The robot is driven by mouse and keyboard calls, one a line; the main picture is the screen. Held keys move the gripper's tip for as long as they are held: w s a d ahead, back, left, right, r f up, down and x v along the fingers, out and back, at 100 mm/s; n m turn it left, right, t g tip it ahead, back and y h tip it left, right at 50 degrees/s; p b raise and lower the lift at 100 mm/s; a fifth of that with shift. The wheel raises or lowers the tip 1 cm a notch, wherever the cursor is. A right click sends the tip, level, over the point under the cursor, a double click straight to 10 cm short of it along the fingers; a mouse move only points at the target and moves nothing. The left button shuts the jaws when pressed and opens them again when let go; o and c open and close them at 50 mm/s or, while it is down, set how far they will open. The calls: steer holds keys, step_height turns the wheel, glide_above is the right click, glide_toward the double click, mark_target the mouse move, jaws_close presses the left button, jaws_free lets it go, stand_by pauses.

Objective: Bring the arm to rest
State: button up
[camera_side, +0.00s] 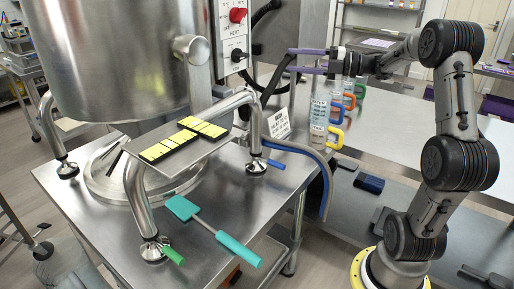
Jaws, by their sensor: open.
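My arm stands at the right and folds over at the top, with its wrist reaching left. My gripper (291,60) is at the end of it, raised in front of the steel cabinet and beside the control box. Its two long purple fingers point left and are spread apart, one above the other.
A large steel kettle (110,50) stands on bent legs on a steel table (225,185). A tray (147,140) holds yellow-filled moulds (170,145). A teal spatula (213,229) lies at the front. Measuring jugs (320,115) with coloured handles stand right of the table.

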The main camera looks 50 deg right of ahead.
steer(key=a+r+m+t, duration=0.1)
steer(key=a+r, duration=0.7)
steer(key=a, duration=0.3)
steer(key=a+r+m+t, duration=0.2)
steer(key=a+r, duration=0.6)
steer(key=a, duration=0.3)
steer(key=s+f+m+g+h, duration=0.3)
steer(key=s+f+m+g, duration=0.4)
steer(key=s+f+m, duration=0.3)
steer(key=s+a+f+m+g+h, duration=0.1)
steer(key=s+f+m+g+h, duration=0.3)
steer(key=s+f, duration=0.9)
step_height(320, 180, down, 6)
steer(key=m+g, duration=0.3)
steer(key=m, duration=0.2)
steer(key=shift+f+m, duration=0.25)
steer(key=shift+m, duration=0.15)
